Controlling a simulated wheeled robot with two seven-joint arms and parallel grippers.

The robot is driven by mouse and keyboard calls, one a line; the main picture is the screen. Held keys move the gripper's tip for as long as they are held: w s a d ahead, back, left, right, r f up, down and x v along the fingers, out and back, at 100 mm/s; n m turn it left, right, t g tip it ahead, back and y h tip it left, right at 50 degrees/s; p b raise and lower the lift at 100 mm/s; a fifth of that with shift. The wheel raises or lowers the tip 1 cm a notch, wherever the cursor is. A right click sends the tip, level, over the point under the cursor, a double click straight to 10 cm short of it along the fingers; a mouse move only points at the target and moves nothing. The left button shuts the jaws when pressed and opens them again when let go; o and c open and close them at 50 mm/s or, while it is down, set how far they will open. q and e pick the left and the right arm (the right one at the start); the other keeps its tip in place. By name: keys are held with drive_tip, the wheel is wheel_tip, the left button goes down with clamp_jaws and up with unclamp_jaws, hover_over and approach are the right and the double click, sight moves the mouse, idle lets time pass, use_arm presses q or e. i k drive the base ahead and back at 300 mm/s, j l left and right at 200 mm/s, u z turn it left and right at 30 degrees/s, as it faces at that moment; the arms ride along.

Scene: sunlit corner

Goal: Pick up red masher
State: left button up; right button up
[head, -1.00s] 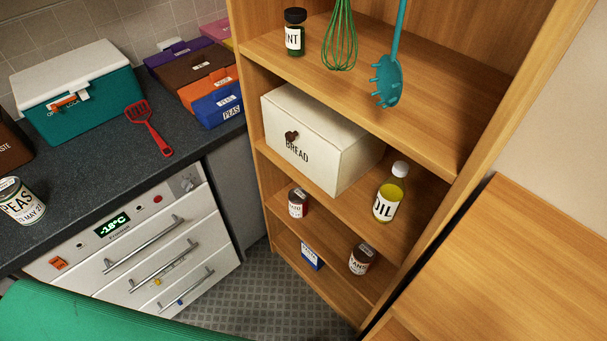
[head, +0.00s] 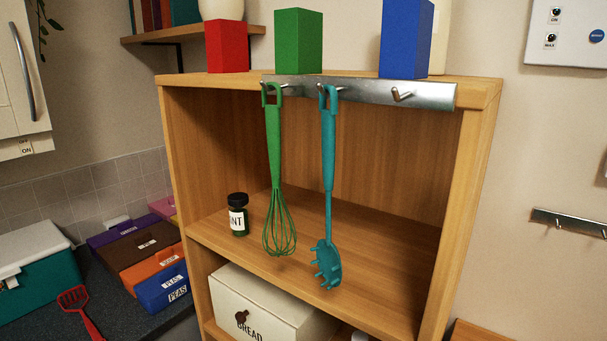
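A red slotted utensil (head: 76,303) lies on the dark counter at the lower left in the head view. It has a flat slotted head and a red handle that runs off the bottom edge. It is the only red utensil I see, and its flat head looks more like a spatula than a masher. Neither of my grippers is in view.
A green whisk (head: 274,150) and a teal pasta spoon (head: 328,190) hang from a metal hook rail (head: 430,95) on the wooden shelf unit (head: 455,200). One hook is empty. A teal box (head: 35,290) and several coloured boxes (head: 135,255) stand on the counter.

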sight(94, 333)
drive_tip(key=k+u, duration=0.15)
drive_tip(key=u, duration=1.15)
drive_tip(key=i+j+z, duration=0.25)
drive_tip(key=j, duration=0.15)
drive_tip(key=i+j+z, duration=0.2)
drive_tip(key=j, duration=0.25)
drive_tip(key=i, duration=0.05)
